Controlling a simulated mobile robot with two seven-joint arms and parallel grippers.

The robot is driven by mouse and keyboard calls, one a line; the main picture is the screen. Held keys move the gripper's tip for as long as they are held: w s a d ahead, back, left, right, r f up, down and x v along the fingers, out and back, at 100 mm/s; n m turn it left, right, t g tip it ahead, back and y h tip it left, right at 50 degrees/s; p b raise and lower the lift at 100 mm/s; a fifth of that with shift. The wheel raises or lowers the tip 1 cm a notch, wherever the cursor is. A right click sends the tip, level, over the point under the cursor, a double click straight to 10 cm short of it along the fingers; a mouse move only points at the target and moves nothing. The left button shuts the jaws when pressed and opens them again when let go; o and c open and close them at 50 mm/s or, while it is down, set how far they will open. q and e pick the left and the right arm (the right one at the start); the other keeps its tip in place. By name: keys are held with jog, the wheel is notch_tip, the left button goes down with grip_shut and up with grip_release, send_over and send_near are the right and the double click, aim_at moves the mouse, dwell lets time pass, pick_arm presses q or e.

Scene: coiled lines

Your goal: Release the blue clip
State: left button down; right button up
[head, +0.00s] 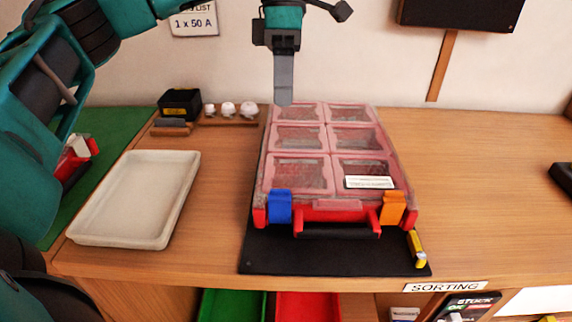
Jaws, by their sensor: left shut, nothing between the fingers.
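The blue clip (280,206) sits on the front left of a red case (330,207) with a clear pinkish lid divided into several windows. It appears to be down over the lid's front edge. An orange clip (393,208) sits likewise at the front right. My left gripper (284,101) is shut and empty, pointing down at the back left of the case, well behind the blue clip. Whether its tips touch the lid or hang above it, I cannot tell. My right gripper is not in view.
The case stands on a black mat (330,255) with a small yellow tool (416,248) at its right. A cream tray (135,200) lies to the left. Behind it are a black box (180,103) and small white items on a wooden rack (228,120).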

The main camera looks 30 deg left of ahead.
aim_at(283, 184)
pick_arm(q)
jog(key=b+x, duration=0.1)
jog(key=x, duration=0.9)
jog(key=s+d, duration=0.1)
jog(key=s, duration=0.1)
jog(key=shift+s+d, duration=0.3)
jog(key=shift+d, duration=0.1)
jog(key=shift+s+d, duration=0.25)
jog(key=shift+s, duration=0.15)
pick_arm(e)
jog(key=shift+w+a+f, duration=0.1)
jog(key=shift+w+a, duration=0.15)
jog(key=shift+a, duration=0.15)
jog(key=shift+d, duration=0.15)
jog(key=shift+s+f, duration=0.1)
